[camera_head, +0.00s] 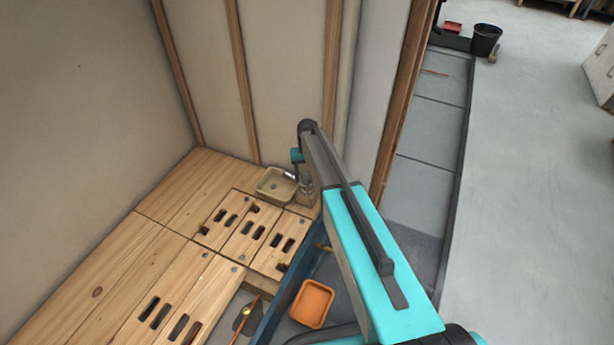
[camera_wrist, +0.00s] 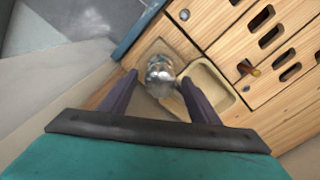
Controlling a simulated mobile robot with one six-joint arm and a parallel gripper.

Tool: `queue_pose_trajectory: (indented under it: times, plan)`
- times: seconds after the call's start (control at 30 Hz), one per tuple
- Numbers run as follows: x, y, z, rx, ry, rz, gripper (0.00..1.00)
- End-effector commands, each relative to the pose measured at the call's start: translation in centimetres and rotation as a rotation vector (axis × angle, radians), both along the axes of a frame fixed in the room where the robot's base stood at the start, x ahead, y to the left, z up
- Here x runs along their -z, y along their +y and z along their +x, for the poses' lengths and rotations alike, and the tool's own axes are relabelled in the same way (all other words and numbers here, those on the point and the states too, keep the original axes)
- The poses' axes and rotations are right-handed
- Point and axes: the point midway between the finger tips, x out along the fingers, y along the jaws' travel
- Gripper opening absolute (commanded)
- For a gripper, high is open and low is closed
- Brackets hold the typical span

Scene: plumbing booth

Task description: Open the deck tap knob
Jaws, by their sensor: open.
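The deck tap's round, shiny metal knob (camera_wrist: 160,70) shows in the wrist view at the near side of a small beige basin (camera_wrist: 226,98). My gripper (camera_wrist: 159,77) is open, with one dark finger on each side of the knob in the picture. I cannot tell whether either finger touches it or how much height lies between. In the head view the basin (camera_head: 268,193) sits in the deck's far corner by the wall, and the tap (camera_head: 306,186) is at its right, partly hidden by my arm.
The wooden deck (camera_head: 110,260) has several slotted panels. A blue edge (camera_head: 268,318) borders it, with an orange tray (camera_head: 312,303) on the lower floor beyond. Walls stand close behind the basin. A black bucket (camera_head: 486,40) is far right, near open grey floor.

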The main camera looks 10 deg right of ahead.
Motion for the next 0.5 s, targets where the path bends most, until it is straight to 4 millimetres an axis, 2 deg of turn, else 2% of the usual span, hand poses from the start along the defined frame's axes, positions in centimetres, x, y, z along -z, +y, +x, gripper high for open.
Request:
queue_pose_trajectory:
  times: [0.27,0.5]
  plan:
    - [-2.4,0.0,0.0,0.0,-0.002,0.0,0.56]
    - [-6.2,0.0,0.0,0.0,-0.003,0.0,0.56]
